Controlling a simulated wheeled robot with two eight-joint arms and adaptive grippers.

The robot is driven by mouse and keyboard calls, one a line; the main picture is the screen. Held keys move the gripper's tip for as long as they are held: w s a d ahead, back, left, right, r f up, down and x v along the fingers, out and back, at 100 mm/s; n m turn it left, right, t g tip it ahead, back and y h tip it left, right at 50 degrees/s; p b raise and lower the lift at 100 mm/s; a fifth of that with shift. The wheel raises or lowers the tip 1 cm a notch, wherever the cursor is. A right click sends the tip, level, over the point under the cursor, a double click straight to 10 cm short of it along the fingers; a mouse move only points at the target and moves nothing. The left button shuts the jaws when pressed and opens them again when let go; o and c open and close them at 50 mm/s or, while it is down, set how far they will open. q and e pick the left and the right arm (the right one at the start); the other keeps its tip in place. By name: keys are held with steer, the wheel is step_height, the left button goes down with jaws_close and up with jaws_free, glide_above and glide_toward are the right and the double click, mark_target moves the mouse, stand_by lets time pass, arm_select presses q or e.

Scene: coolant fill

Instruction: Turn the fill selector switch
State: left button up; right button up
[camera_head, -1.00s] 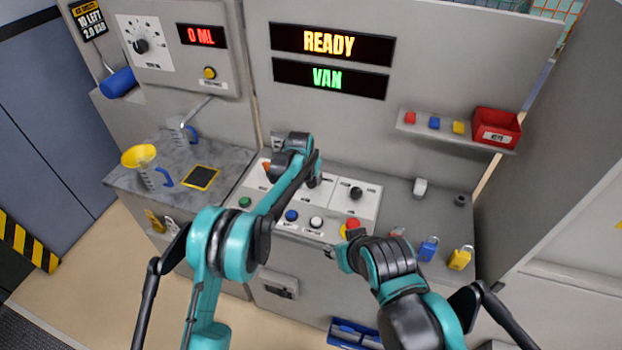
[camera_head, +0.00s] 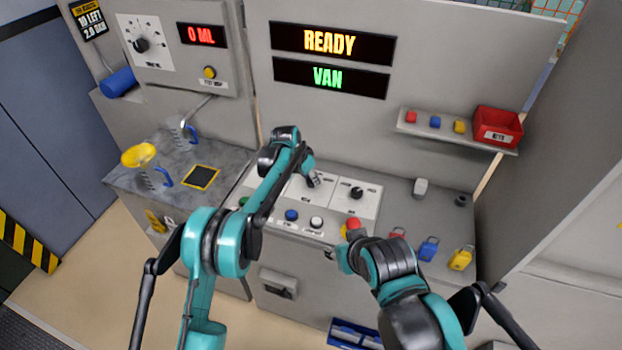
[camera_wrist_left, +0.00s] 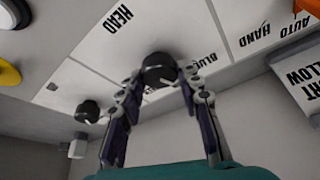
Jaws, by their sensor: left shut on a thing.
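The black selector knob (camera_wrist_left: 158,72) sits on a white panel in the left wrist view, under the printed word HEAD. My left gripper (camera_wrist_left: 162,84) has its two fingers on either side of this knob and is shut on it. In the head view the left gripper (camera_head: 313,181) is over the middle panel (camera_head: 296,191) and hides the knob. A second black knob (camera_head: 357,192) on the panel to the right is free; it also shows in the left wrist view (camera_wrist_left: 87,111). My right gripper (camera_head: 339,254) is by the red button (camera_head: 353,225); its fingers are too unclear to judge.
A blue button (camera_head: 291,215) and a white button (camera_head: 316,222) are on the console front. Padlocks (camera_head: 428,249) lie at the right. The upper display (camera_head: 330,43) reads READY, the lower (camera_head: 327,77) VAN. A jug with a yellow funnel (camera_head: 138,155) stands left.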

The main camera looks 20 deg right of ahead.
arm_select(q)
steer(key=shift+w+m+g, duration=0.1)
steer(key=shift+m+g, duration=0.6)
steer(key=shift+m, duration=1.2)
steer(key=shift+h, duration=0.3)
steer(key=o, duration=1.2)
steer(key=shift+c, duration=0.2)
steer(key=w+v, duration=0.1)
steer(key=v, duration=1.1)
steer(key=shift+s, duration=0.4)
